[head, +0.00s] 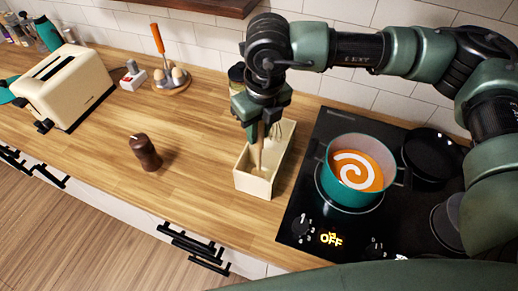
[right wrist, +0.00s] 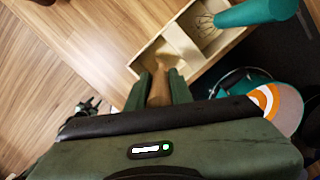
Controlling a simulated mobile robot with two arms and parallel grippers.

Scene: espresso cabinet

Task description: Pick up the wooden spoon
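The wooden spoon (head: 259,148) stands nearly upright in a pale wooden utensil box (head: 254,186) on the counter. My right gripper (head: 257,122) is above the box, at the spoon's upper part. In the right wrist view the spoon (right wrist: 159,88) lies between the two fingers of the gripper (right wrist: 159,92), which look closed against it on both sides. The spoon's lower end is inside the box (right wrist: 139,66). My left gripper is not in view.
A whisk (right wrist: 205,22) with a teal handle stands in the box's other compartment. A teal pot (head: 345,191) of orange soup sits on the black stove (head: 296,236) to the right. A brown mill (head: 145,153) and a cream toaster (head: 66,84) stand left, with clear counter between.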

